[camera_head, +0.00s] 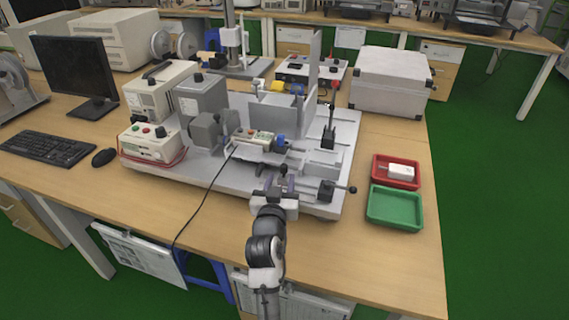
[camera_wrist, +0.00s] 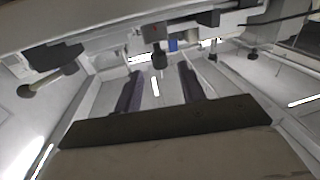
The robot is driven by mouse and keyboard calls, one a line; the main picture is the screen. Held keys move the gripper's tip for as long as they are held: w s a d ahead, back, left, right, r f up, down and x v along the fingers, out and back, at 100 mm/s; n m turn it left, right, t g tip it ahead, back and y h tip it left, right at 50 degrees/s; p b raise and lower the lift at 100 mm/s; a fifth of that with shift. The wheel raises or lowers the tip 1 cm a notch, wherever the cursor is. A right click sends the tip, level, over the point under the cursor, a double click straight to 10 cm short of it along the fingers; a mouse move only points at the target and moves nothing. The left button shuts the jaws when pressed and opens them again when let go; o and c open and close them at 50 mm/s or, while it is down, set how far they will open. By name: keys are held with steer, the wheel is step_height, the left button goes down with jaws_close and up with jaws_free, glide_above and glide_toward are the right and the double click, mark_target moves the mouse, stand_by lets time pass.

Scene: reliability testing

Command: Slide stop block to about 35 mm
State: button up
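A test rig on a grey base plate (camera_head: 200,172) fills the middle of the bench. A low rail assembly with pale blocks (camera_head: 322,160) lies on its right half; I cannot tell for sure which block is the stop block. My gripper (camera_head: 284,182) is at the front edge of the rig, beside the rail. In the wrist view my gripper (camera_wrist: 160,82) has its two dark fingers apart, with nothing held between them. A small dark knob (camera_wrist: 159,59) under a grey block with a red mark (camera_wrist: 153,32) shows just beyond the fingertips. Any scale is too small to read.
An upright black lever (camera_head: 330,120) rises behind. Red (camera_head: 415,184) and green (camera_head: 394,226) trays lie right. A cable (camera_head: 203,200) hangs left.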

mark_target(283, 170)
steer(key=w, duration=0.3)
steer(key=w+d+p, duration=0.1)
steer(key=w, duration=0.1)
steer(key=shift+w, duration=0.35)
steer(key=shift+a, duration=0.1)
jaws_close()
